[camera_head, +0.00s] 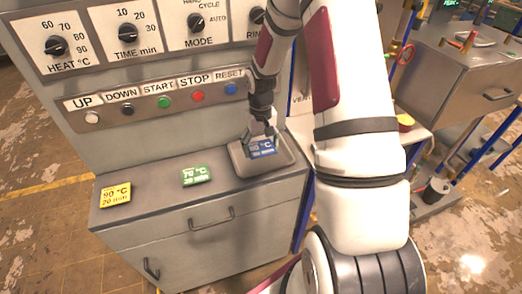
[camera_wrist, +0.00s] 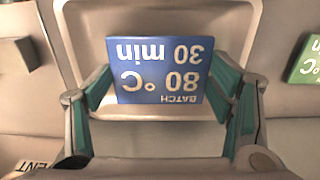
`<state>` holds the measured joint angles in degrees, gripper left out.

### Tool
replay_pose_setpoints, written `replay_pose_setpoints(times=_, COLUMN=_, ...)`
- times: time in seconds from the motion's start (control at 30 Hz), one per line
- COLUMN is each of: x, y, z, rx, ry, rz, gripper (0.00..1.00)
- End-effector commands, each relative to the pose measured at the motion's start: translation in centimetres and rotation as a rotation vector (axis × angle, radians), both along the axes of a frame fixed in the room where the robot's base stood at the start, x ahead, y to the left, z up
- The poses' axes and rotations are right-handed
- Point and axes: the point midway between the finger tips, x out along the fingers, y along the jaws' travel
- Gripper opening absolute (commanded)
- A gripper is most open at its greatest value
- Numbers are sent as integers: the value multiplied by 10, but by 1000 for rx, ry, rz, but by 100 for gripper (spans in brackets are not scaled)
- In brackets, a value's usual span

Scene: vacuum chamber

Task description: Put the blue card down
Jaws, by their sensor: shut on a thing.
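The blue card (camera_head: 262,147) shows "80 °C 30 min" in the wrist view (camera_wrist: 160,70), where its text is upside down. My gripper (camera_head: 262,135) is shut on the card, with a green-padded finger at each side of it in the wrist view (camera_wrist: 165,92). The card is over a grey shallow tray (camera_head: 283,168) at the right end of the cabinet top. I cannot tell whether the card touches the tray floor.
A green card (camera_head: 196,176) and a yellow card (camera_head: 116,195) lie left of the tray on the cabinet top (camera_head: 150,190). A control panel (camera_head: 130,50) with knobs and buttons rises behind. Bare cabinet top lies between the cards.

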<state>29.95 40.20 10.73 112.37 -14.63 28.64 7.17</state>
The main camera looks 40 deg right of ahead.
Motion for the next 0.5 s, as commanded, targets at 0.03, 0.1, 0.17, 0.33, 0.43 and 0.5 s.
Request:
replay_pose_setpoints(times=0.03, x=3, y=-2, z=0, rx=0, ry=-1, rz=0, gripper=51)
replay_pose_setpoints(times=0.1, x=8, y=-5, z=-1, rx=0, ry=0, rz=-1, gripper=51)
replay_pose_setpoints(times=0.17, x=8, y=-5, z=-7, rx=2, ry=5, rz=-1, gripper=51)
replay_pose_setpoints(times=0.33, x=8, y=-5, z=-29, rx=1, ry=2, rz=0, gripper=51)
replay_pose_setpoints(times=0.43, x=8, y=-5, z=-35, rx=0, ry=1, rz=-1, gripper=51)
replay_pose_setpoints(times=0.5, x=9, y=-5, z=-36, rx=0, ry=0, rz=-1, gripper=51)
